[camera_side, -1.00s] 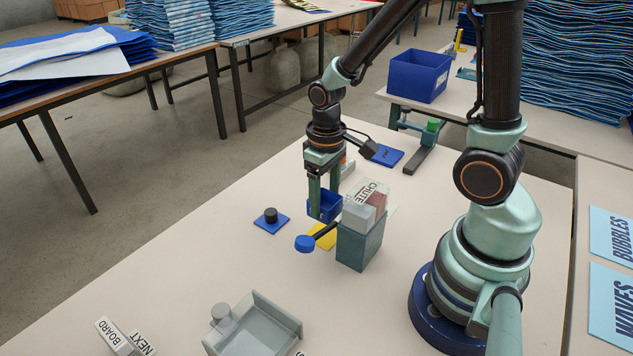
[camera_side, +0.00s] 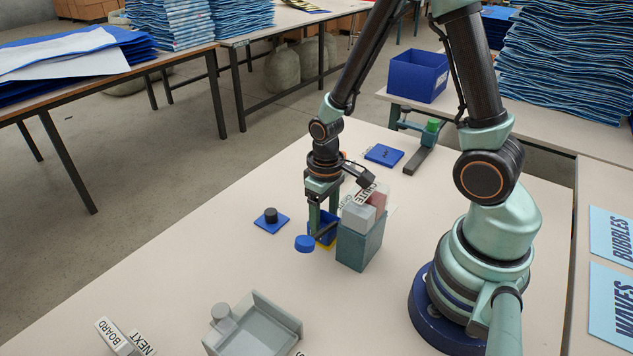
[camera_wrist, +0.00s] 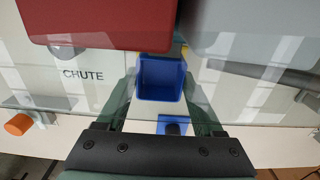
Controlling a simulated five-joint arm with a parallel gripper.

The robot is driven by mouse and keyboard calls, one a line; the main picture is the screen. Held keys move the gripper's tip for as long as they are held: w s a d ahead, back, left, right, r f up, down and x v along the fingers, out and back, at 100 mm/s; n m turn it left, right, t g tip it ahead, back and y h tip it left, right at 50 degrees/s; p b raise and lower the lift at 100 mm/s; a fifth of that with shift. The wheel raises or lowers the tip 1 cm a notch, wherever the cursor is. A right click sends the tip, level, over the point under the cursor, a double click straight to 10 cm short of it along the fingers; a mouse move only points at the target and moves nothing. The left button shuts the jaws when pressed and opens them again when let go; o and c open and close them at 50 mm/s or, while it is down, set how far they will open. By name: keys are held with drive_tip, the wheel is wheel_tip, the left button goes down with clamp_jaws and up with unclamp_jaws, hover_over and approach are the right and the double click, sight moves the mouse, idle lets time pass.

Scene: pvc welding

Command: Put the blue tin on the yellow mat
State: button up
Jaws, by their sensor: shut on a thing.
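The blue tin (camera_side: 326,227), an open square box, is between the fingers of my gripper (camera_side: 322,220), which is shut on it. It also shows in the wrist view (camera_wrist: 160,80), between the two green fingers. The yellow mat (camera_side: 325,247) lies directly under the tin in the side view, and only a thin strip of it shows. The tin is low over the mat; I cannot tell whether it touches.
A teal block (camera_side: 360,247) with clear, grey and red pieces on top stands close right of my gripper. A blue pad with a dark knob (camera_side: 270,216) lies left. A grey tray (camera_side: 252,328) is in front.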

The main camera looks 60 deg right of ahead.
drive_tip(key=o, duration=1.5)
drive_tip(key=shift+f, duration=0.1)
wheel_tip(320, 180, up, 23)
drive_tip(key=s+a+t, duration=0.1)
drive_tip(key=a+t, duration=0.1)
drive_tip(key=t, duration=0.3)
drive_tip(key=shift+s+r+t, duration=0.2)
drive_tip(key=shift+s+t, duration=0.05)
drive_tip(key=shift+t, duration=0.05)
